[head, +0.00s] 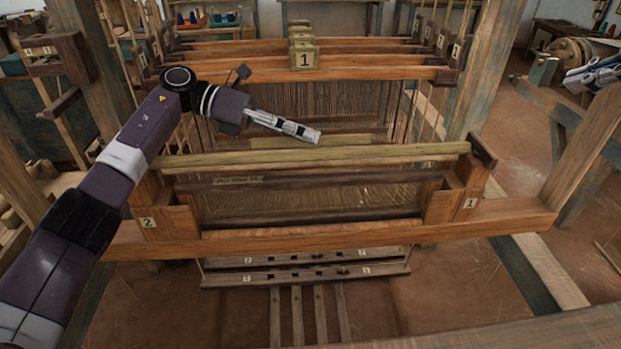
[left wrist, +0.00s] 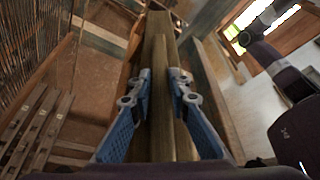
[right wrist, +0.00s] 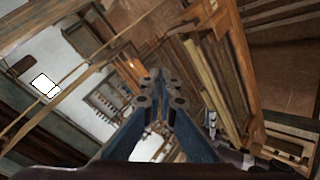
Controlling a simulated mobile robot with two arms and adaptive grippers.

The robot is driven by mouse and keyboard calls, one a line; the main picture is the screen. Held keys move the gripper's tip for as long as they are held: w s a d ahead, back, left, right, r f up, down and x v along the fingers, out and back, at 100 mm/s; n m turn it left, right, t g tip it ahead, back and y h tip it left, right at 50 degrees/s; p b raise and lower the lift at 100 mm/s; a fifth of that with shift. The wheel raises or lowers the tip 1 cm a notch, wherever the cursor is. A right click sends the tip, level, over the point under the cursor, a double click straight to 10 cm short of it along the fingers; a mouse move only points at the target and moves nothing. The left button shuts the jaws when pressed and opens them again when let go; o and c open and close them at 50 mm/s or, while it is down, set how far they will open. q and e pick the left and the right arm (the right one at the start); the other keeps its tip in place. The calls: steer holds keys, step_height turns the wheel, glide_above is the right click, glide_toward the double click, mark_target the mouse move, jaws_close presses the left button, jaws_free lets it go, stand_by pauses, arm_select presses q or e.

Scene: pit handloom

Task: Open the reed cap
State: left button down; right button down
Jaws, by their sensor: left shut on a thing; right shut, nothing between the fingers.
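The reed cap (head: 400,152) is a long olive-yellow wooden bar across the top of the loom's front frame. It also shows in the right wrist view (right wrist: 208,80). My left gripper (head: 318,137) reaches in from the left, near the bar's middle. In the left wrist view, its fingers (left wrist: 161,78) lie on both sides of the olive bar (left wrist: 160,50) and are shut on it. My right gripper (head: 588,76) is at the far right edge of the head view, well away from the cap. In the right wrist view its fingers (right wrist: 160,92) are together and empty.
Below the cap lie a dark slat (head: 330,181) and the reed (head: 310,203) between end blocks marked 2 (head: 165,222) and 1 (head: 458,205). An orange beam (head: 300,240) crosses in front. Numbered harness bars (head: 230,68) stand behind. Upright posts flank the loom.

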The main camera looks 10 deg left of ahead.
steer(key=a+f+n+h, duration=0.2)
steer(key=a+f+n, duration=0.35)
steer(key=a, duration=0.45)
steer(key=a+f+n+h, duration=0.1)
steer(key=a+f+n, duration=0.5)
steer(key=a, duration=0.5)
steer(key=s+a+f+n+t+y, duration=0.1)
steer(key=s+a+f+n+t, duration=0.1)
steer(key=s+a+f+n, duration=0.4)
steer(key=s+a+f+n+t+y, duration=0.1)
steer(key=s+a+f+n+t, duration=0.1)
steer(key=s+a+f+n, duration=0.4)
steer(key=shift+n, duration=0.55)
steer(key=shift+w+a+r, duration=0.2)
steer(key=shift+w+a, duration=0.5)
steer(key=shift+w, duration=1.55)
steer(key=shift+w+a+r, duration=0.15)
steer(key=shift+w+a, duration=0.6)
steer(key=shift+w, duration=1.45)
steer(key=shift+w+a+r, duration=0.2)
steer(key=shift+w+a, duration=0.5)
steer(key=shift+w, duration=1.55)
